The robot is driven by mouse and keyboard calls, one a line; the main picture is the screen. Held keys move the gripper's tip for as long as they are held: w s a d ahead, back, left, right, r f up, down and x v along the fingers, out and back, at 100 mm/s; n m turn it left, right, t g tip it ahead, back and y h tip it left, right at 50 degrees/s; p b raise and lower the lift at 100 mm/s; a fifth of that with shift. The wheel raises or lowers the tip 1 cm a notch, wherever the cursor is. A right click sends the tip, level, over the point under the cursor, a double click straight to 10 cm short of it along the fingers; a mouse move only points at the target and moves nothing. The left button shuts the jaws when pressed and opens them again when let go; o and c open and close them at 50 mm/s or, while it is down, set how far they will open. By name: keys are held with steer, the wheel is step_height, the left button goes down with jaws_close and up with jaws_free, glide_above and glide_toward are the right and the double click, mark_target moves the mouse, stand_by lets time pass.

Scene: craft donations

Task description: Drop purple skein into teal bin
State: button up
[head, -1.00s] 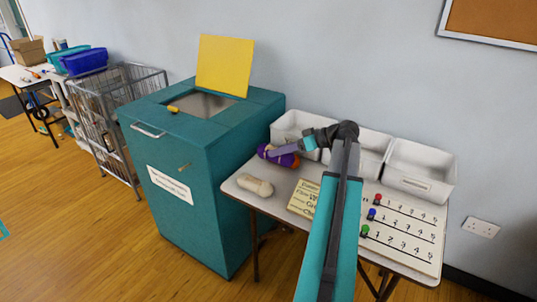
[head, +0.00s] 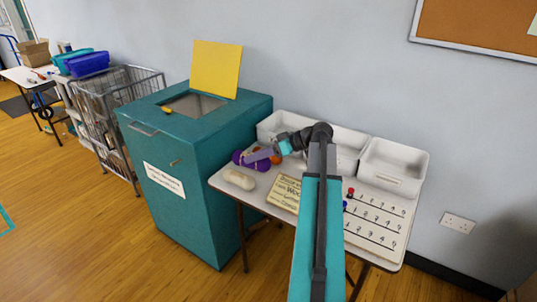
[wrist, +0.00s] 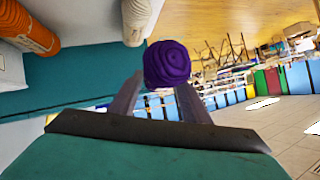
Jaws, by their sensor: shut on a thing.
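My gripper (wrist: 160,100) is shut on the purple skein (wrist: 167,63), which shows between its fingertips in the wrist view. In the head view the purple skein (head: 250,160) is at the table's left back part, beside the teal bin's right side and below its top. Its exact height over the table is hard to tell. The teal bin (head: 165,215) stands left of the table. Its top opening (head: 200,104) is uncovered, with a yellow lid (head: 217,68) raised behind it.
A cream skein (head: 239,179) lies on the table's left edge. An orange skein (head: 285,147) is near the white trays (head: 394,165) at the back. A sign (head: 286,193) and number-line sheet (head: 375,222) lie on the table. A wire cage (head: 112,90) stands left of the bin.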

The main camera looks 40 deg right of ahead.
steer(key=w+a+r+n+g+y+p, duration=0.1)
steer(key=a+p, duration=0.4)
steer(key=a, duration=0.7)
steer(key=w+a+r+n+g+p, duration=0.1)
steer(key=w+a+r+p, duration=0.2)
steer(key=a, duration=1)
steer(key=w+a+r+n+y+p, duration=0.1)
steer(key=a+r+p, duration=0.5)
steer(key=a, duration=0.7)
steer(key=shift+w+a+r+n+g+y+p, duration=0.15)
steer(key=shift+w+r+n+g+y+p, duration=0.2)
steer(key=shift+p, duration=0.35)
steer(key=shift+w, duration=0.1)
steer(key=shift+w, duration=0.15)
